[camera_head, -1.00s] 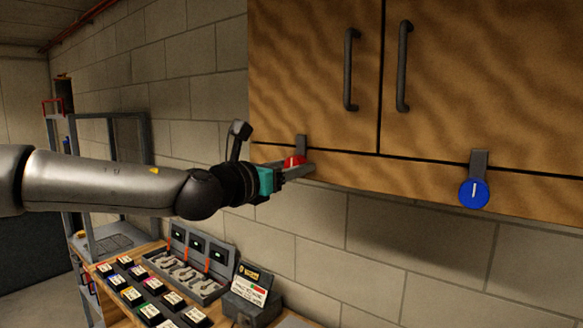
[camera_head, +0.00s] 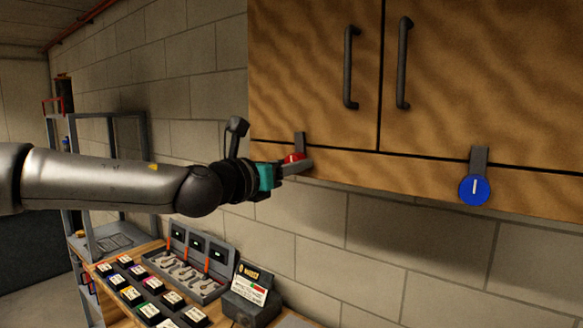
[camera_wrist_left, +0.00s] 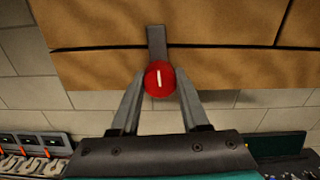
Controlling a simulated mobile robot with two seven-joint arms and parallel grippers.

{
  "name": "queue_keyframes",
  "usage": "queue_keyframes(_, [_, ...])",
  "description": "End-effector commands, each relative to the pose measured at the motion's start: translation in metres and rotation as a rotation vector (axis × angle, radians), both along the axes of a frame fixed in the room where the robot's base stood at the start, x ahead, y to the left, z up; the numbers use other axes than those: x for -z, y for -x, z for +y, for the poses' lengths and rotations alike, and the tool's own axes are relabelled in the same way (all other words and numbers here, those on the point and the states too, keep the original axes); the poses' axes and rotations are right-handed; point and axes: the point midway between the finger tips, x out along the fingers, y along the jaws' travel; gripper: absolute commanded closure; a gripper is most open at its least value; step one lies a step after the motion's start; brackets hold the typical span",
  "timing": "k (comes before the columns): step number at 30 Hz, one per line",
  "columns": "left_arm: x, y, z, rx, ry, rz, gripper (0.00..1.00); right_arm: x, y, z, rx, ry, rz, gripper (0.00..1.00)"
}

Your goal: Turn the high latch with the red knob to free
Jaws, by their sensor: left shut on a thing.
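The red knob (camera_head: 294,158) is on the lower edge of the wooden cabinet, under its grey latch bar (camera_head: 300,141). My left gripper (camera_head: 297,167) is at the knob, shut on it. In the left wrist view the red knob (camera_wrist_left: 159,78) sits between the two fingertips (camera_wrist_left: 160,84), one on each side. Its white mark is near vertical, slightly tilted, and the latch bar (camera_wrist_left: 156,42) points straight up over the cabinet edge. In the head view the gripper partly hides the knob. My right gripper is in neither view.
A second latch with a blue knob (camera_head: 474,189) is to the right on the same cabinet (camera_head: 450,110). Two dark door handles are above. Below is a bench with a charger case (camera_head: 205,259), several small battery boxes and a sign box (camera_head: 250,292). A block wall is behind.

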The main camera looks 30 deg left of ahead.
Motion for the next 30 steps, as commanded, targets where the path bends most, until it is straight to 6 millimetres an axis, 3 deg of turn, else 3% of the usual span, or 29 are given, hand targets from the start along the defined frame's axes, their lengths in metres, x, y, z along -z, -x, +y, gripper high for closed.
queue_keyframes(30, [0.001, 0.000, 0.000, 0.001, 0.913, 0.070, 1.00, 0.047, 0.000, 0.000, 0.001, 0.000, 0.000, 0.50])
